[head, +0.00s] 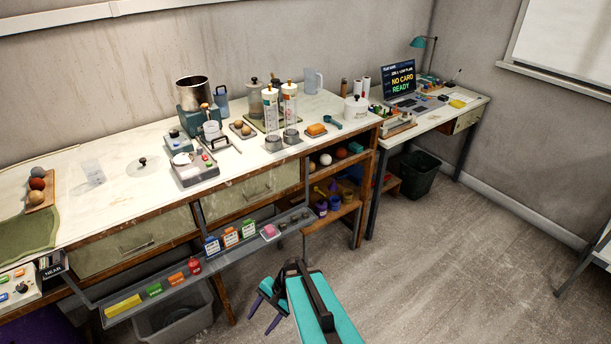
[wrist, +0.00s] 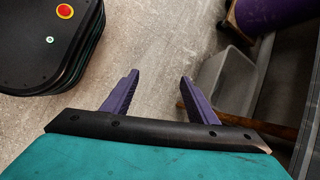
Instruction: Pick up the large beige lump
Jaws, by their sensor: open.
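Several round lumps are in the head view, and I cannot tell for sure which is the large beige one. Small tan balls (head: 246,130) sit on a little tray on the bench top. My gripper (head: 262,315) is low in front of the bench, apart from all the lumps. In the wrist view its two purple fingers (wrist: 159,77) are spread, with only bare floor between them.
The long bench (head: 120,215) has a low rail shelf (head: 165,290) with coloured boxes jutting out at its front. A grey bin (head: 180,318) stands below; a bin also shows in the wrist view (wrist: 228,85). The floor (head: 430,270) to the right is clear.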

